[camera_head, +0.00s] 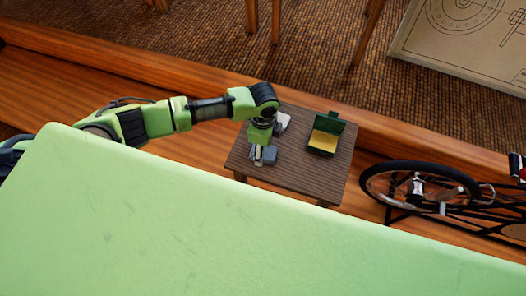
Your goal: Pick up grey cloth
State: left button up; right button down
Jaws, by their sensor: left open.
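My left gripper (259,157) points down over the left part of a small dark wooden table (310,178), open. A small blue-grey folded-looking piece (270,156), which may be the grey cloth, lies on the table right at the fingertips. The fingers partly cover it, and I cannot tell whether they touch it. A paler grey piece (283,121) lies farther back, partly hidden behind my wrist. I cannot tell for sure which of the two is the cloth. My right gripper is not in view.
A green open box (325,132) with yellow inside stands at the table's right. A bicycle wheel (420,190) is on the floor right of the table. A drawing board (465,45) is at the top right. The table's front right is clear.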

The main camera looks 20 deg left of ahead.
pick_arm(q)
jog(key=shift+f, duration=0.7)
jog(key=c, duration=1.1)
jog(key=shift+r, duration=0.1)
jog(key=shift+r, duration=0.3)
notch_tip(320, 180, up, 2)
jog(key=shift+r, duration=0.15)
jog(key=s+d+r, duration=0.2)
jog(key=s+r, duration=0.3)
jog(key=s, duration=0.1)
jog(key=s+d+r+p, duration=0.1)
jog(key=s+d+r, duration=0.1)
jog(key=s+r, duration=0.3)
jog(key=shift+s+d, duration=0.35)
jog(key=shift+s, duration=0.75)
jog(key=shift+o, duration=0.2)
